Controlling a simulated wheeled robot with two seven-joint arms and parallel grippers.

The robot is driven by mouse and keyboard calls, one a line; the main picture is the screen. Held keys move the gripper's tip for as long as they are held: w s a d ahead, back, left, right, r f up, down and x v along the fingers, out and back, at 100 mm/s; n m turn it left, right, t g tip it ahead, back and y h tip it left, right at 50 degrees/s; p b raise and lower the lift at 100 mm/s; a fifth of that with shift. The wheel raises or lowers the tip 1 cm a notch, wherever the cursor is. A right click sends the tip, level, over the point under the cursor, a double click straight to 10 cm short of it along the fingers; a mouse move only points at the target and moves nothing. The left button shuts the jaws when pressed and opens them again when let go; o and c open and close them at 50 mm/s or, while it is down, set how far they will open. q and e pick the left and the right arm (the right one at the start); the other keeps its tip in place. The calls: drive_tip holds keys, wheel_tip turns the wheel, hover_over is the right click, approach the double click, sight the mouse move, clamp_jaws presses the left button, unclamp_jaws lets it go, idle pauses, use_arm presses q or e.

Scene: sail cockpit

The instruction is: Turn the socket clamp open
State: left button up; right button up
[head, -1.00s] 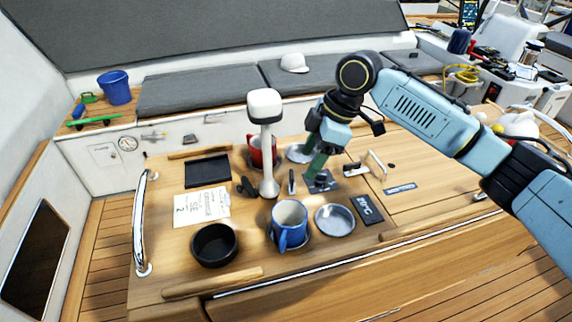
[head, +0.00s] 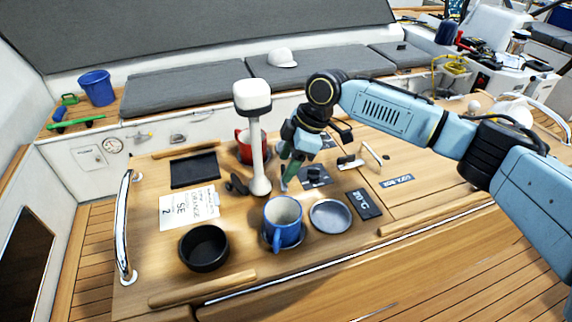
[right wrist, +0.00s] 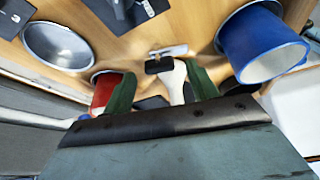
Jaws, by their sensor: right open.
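A white post lamp (head: 258,155) stands upright on the wooden table. The socket clamp's small dark lever (right wrist: 160,65), with a pale metal part, shows at the lamp's foot in the right wrist view; my gripper mostly hides it in the head view. My right gripper (head: 286,178), with green fingers, is just right of the lamp's foot in the head view. In the right wrist view, its open fingers (right wrist: 162,88) stand apart, with the lamp's white stem and the lever seen between them. I cannot tell whether a finger touches the lever. My left gripper is out of view.
A blue mug (head: 283,222) and steel bowl (head: 330,216) stand close in front. A red mug (head: 243,148) is behind the lamp. A black bowl (head: 204,248) is front left. A black plate with a knob (head: 315,176) lies right of the gripper.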

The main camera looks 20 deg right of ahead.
drive_tip(key=shift+a+f, duration=0.25)
drive_tip(key=shift+f, duration=0.4)
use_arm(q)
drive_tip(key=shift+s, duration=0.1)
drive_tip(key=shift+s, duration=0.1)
use_arm(e)
drive_tip(key=c, duration=1)
drive_tip(key=shift+w+n+g+p, duration=0.1)
drive_tip(key=shift+n+g+p, duration=0.2)
drive_tip(key=shift+n+p, duration=0.2)
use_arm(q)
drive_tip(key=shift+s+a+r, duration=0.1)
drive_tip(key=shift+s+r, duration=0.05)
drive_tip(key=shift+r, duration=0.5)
use_arm(e)
drive_tip(key=shift+n+g, duration=0.3)
drive_tip(key=shift+n, duration=0.7)
drive_tip(key=o, duration=1)
